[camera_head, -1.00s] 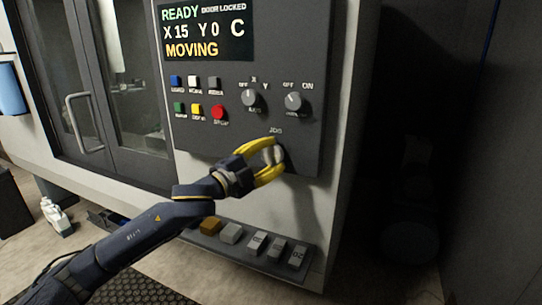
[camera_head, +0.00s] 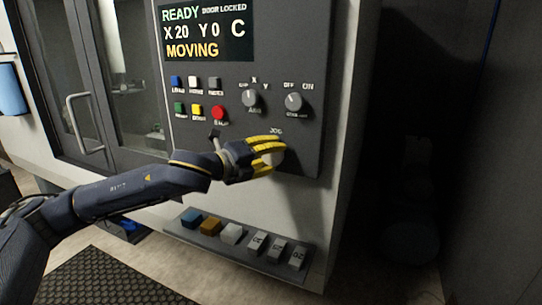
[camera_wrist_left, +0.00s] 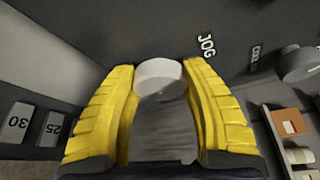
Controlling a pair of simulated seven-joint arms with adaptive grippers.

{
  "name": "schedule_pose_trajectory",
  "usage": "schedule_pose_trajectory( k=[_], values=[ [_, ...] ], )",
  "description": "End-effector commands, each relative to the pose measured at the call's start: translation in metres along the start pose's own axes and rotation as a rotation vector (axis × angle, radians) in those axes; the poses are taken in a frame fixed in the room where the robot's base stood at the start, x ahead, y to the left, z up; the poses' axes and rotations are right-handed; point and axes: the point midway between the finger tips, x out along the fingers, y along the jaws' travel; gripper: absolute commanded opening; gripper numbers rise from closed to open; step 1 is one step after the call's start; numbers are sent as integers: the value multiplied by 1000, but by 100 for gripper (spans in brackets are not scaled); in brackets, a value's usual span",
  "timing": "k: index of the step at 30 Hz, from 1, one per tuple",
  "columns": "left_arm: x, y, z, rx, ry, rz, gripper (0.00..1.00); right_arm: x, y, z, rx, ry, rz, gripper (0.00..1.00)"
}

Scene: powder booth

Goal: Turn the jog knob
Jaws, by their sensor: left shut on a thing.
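The jog knob (camera_head: 277,157) is a pale grey round knob low on the dark control panel, under the label JOG. In the left wrist view the knob (camera_wrist_left: 158,76) sits between the yellow fingertips. My left gripper (camera_head: 268,155) is shut on it, its fingers partly covering it in the head view. In the left wrist view the gripper (camera_wrist_left: 160,85) has a finger on each side of the knob. The display (camera_head: 207,30) reads READY, DOOR LOCKED, X 20, Y 0, C and MOVING. My right gripper is not in view.
An axis selector knob (camera_head: 251,98) and an off/on knob (camera_head: 294,102) sit above the jog knob. Coloured buttons, including a red one (camera_head: 218,112), are to the left. A ledge (camera_head: 215,247) with several blocks lies below. The door handle (camera_head: 84,124) is further left.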

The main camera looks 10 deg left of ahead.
Motion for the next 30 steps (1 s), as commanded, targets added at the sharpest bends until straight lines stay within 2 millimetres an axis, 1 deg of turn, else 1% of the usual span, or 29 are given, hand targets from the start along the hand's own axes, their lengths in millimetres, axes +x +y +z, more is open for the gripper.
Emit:
schedule_pose_trajectory(
  k=[7, 22, 23, 27, 30],
  values=[
    [0, -1, -2, 60, 5, 22, 17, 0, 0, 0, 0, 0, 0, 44],
    [1, 0, -3, 71, 7, 29, 17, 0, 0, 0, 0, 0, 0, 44],
    [1, 0, -3, 71, 7, 29, 50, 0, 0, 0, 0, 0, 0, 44],
    [1, 0, -3, 72, 5, 30, 66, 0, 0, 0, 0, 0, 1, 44],
    [0, 0, -2, 72, 4, 30, 75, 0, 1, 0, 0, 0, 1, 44]
  ],
)
